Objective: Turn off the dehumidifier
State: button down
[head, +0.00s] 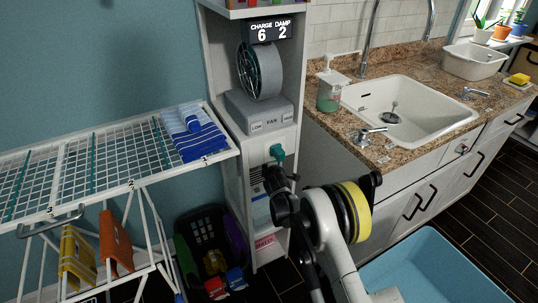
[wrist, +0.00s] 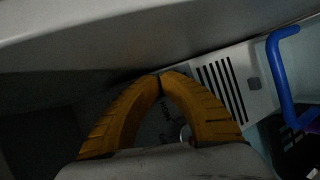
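The dehumidifier appears to be the pale unit with dark vent slots (head: 257,180) in the shelf's lower opening, partly behind my arm in the head view. Behind the arch of the fingers is a dim grey face with faint lettering and part of a round, shiny shape. Contact cannot be told. In the head view the fingers are hidden.
A fan (head: 262,72) stands above on the tall shelf (head: 219,110). A drying rack (head: 90,165) and dark basket (head: 205,222) are left; a sink counter (head: 375,150) and blue tub (head: 430,270) are right. A blue handle (wrist: 281,75) and pale overhang (wrist: 120,35) are close.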

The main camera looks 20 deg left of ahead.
jog(key=shift+s+d, duration=0.45)
jog(key=shift+s+d+f, duration=0.15)
jog(key=shift+s+d, duration=0.65)
jog(key=shift+d, duration=0.2)
jog(key=shift+s+d+f, duration=0.15)
jog(key=shift+s+d, duration=0.65)
jog(key=shift+d, duration=0.15)
